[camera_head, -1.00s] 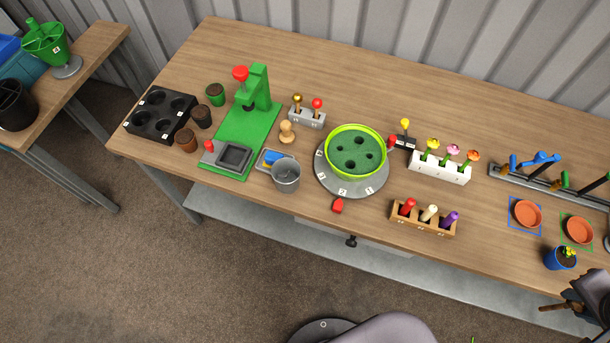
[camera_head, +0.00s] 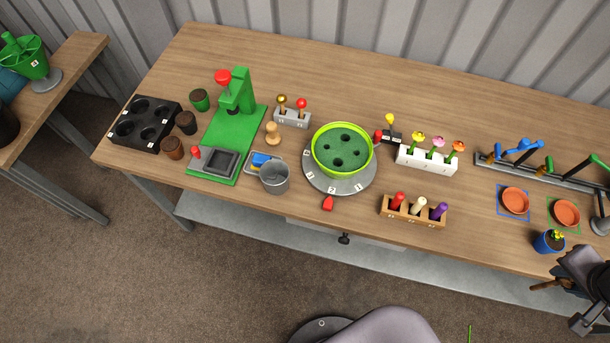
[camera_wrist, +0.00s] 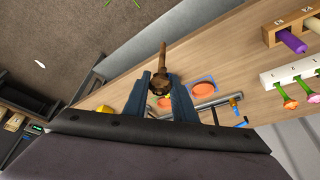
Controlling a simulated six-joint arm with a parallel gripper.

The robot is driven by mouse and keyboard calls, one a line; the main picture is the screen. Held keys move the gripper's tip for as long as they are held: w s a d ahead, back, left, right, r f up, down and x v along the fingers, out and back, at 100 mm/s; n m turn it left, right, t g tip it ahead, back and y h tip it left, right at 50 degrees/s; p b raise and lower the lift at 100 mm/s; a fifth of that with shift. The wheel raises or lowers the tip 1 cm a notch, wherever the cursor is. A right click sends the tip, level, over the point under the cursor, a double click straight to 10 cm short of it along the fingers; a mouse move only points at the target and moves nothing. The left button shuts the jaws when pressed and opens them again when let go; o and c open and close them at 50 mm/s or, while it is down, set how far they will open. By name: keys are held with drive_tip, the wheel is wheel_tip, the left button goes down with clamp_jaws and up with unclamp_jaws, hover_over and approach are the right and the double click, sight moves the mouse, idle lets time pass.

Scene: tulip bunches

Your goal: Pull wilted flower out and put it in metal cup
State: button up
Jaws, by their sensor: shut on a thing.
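My gripper (camera_wrist: 162,98) is shut on a brown wilted flower (camera_wrist: 161,62), whose stem sticks out past the fingertips in the wrist view. In the head view the brown flower (camera_head: 545,285) is at the lower right, off the table's front edge, in front of the blue pot (camera_head: 548,243). That pot holds a small plant with yellow blooms. The grey metal cup (camera_head: 275,180) stands upright near the table's front edge, left of the green round planter (camera_head: 343,165), far to the left of my gripper. The cup's inside is only partly visible.
A wooden holder with coloured pegs (camera_head: 413,210) and a white block with several flowers (camera_head: 427,160) stand between my gripper and the cup. A small red piece (camera_head: 327,203) lies near the cup. Terracotta saucers (camera_head: 515,200) lie behind the blue pot. Thin green stems (camera_head: 470,333) show at the bottom.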

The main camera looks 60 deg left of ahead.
drive_tip(key=s+a+r+n+g+y+p, duration=0.15)
drive_tip(key=a+n, duration=0.35)
drive_tip(key=a, duration=1.3)
drive_tip(key=s+a+r+n+y+p, duration=0.1)
drive_tip(key=s+a+n+y+p, duration=0.3)
drive_tip(key=a, duration=1.3)
drive_tip(key=s+a+n+g, duration=0.1)
drive_tip(key=s+a+n, duration=0.2)
drive_tip(key=s+a, duration=0.3)
drive_tip(key=s+a+n+g+h, duration=0.1)
drive_tip(key=s+a, duration=0.6)
drive_tip(key=s, duration=0.8)
drive_tip(key=s+a+n+g, duration=0.1)
drive_tip(key=s+a+n, duration=0.3)
drive_tip(key=s+a, duration=0.3)
drive_tip(key=s, duration=0.4)
drive_tip(key=shift+f+n, duration=0.2)
drive_tip(key=shift+n, duration=0.1)
drive_tip(key=shift+a, duration=0.1)
wheel_tip(320, 180, down, 6)
drive_tip(key=b, duration=0.3)
drive_tip(key=shift+b, duration=0.35)
drive_tip(key=o, duration=1.1)
